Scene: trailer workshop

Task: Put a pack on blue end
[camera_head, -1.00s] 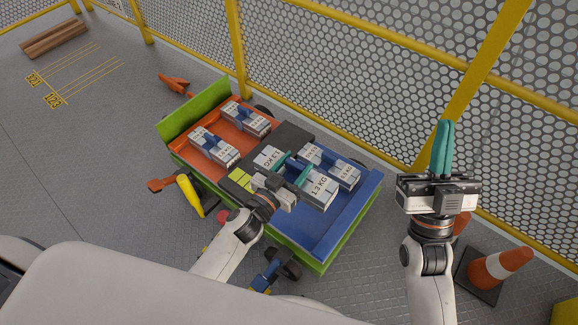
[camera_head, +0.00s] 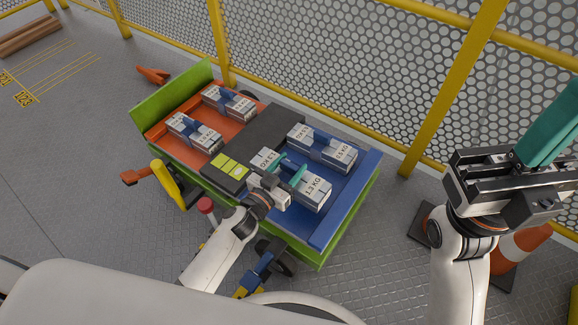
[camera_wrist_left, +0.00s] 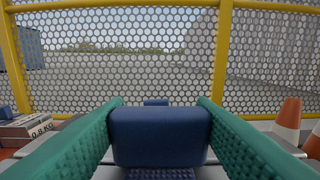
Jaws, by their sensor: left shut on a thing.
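My left gripper (camera_head: 287,172) is shut on the blue middle grip of a white 1.3 KG pack (camera_head: 313,193). The pack is over the near side of the trailer's blue end (camera_head: 337,215), its left part close to the black middle. I cannot tell whether it rests on the bed. The left wrist view shows the blue grip (camera_wrist_left: 160,136) between the teal fingers. Another pack (camera_head: 340,157) lies on the far side of the blue end. Two packs (camera_head: 194,134) (camera_head: 229,103) lie on the orange end (camera_head: 160,134). My right gripper (camera_head: 548,130) looks shut and empty, at the right.
A yellow-framed mesh fence (camera_head: 330,60) runs behind the trailer. A traffic cone (camera_head: 518,244) stands beside my right arm. The green trailer wall (camera_head: 172,103) rises at the orange end. Open floor (camera_head: 70,190) lies to the left.

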